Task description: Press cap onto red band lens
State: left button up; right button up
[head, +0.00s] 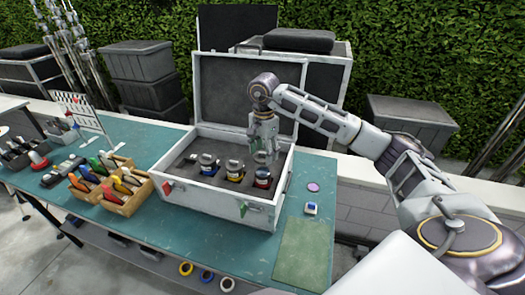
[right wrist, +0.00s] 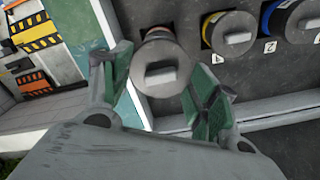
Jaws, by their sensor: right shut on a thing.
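The red band lens (head: 262,181) stands upright in the grey foam of the open case, at the right end of a row of lenses. My right gripper (head: 264,150) points down just above it. In the right wrist view, a grey round cap (right wrist: 155,72) with a raised bar sits between my green finger pads, and the gripper (right wrist: 160,90) is shut on it. A reddish rim of the lens (right wrist: 158,34) shows just behind the cap. The cap is over the lens, but I cannot tell whether it is seated. My left gripper is out of view.
The open case (head: 205,202) has raised walls around the lenses. A yellow band lens (head: 235,172) and a blue band lens (head: 208,166) stand nearby, both capped. Wooden bins (head: 120,205) stand left of the case. A green mat (head: 302,250) lies at the front right.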

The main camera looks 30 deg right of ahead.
aim_at(263, 171)
jog(key=shift+a, duration=0.1)
jog(key=shift+f, duration=0.2)
jog(key=shift+f+b, duration=1)
jog(key=shift+f, duration=0.6)
jog(key=shift+f+b, duration=0.7)
jog(key=shift+f, duration=0.3)
dwell(0.4)
jog(key=shift+f+b, duration=0.55)
jog(key=shift+b, duration=0.25)
dwell(1.4)
dwell(0.3)
jog(key=o, duration=0.8)
